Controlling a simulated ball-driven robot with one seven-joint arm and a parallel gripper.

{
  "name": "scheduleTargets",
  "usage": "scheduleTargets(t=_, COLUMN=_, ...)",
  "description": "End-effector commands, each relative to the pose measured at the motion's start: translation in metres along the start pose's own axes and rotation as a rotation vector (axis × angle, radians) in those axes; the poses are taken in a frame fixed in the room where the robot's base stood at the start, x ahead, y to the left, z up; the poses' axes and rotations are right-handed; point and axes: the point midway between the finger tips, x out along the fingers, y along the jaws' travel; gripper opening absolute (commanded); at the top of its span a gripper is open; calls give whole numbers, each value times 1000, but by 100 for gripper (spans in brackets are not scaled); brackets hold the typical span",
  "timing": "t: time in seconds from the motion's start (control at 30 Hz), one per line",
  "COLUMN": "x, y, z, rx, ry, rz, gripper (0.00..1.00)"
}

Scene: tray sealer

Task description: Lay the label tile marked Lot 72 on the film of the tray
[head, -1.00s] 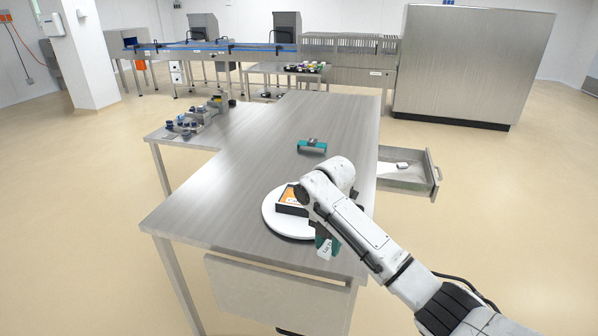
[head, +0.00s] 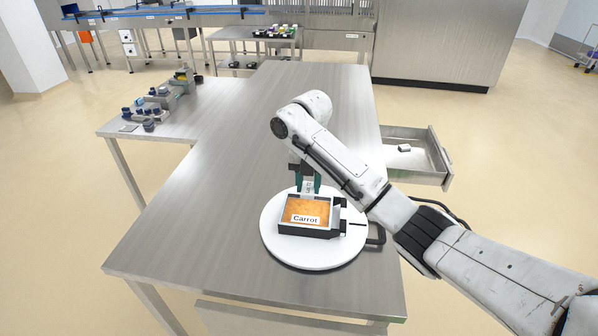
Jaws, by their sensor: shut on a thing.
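The tray (head: 282,226) is black-rimmed, with an orange film (head: 297,206) and a white label reading Carrot on its front part. It sits on a round white plate (head: 300,256) near the table's front. My gripper (head: 306,186), with green fingers pointing down, is at the tray's back edge. It is shut on a small white label tile (head: 307,187), held upright. The tile's marking is too small to read now. I cannot tell whether the tile's lower edge touches the film.
A black handle (head: 377,236) sticks out at the plate's right. An open drawer (head: 432,165) with a small white item (head: 404,148) juts from the table's right side. Blue and grey parts (head: 150,110) stand on the left wing. The table (head: 190,220) left of the plate is clear.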

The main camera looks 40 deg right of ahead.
Motion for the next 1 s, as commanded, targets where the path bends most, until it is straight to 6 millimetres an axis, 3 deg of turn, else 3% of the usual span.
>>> scheduleTargets(t=1.0, x=52, y=0, z=0, rx=1, ry=1, rz=0, gripper=8)
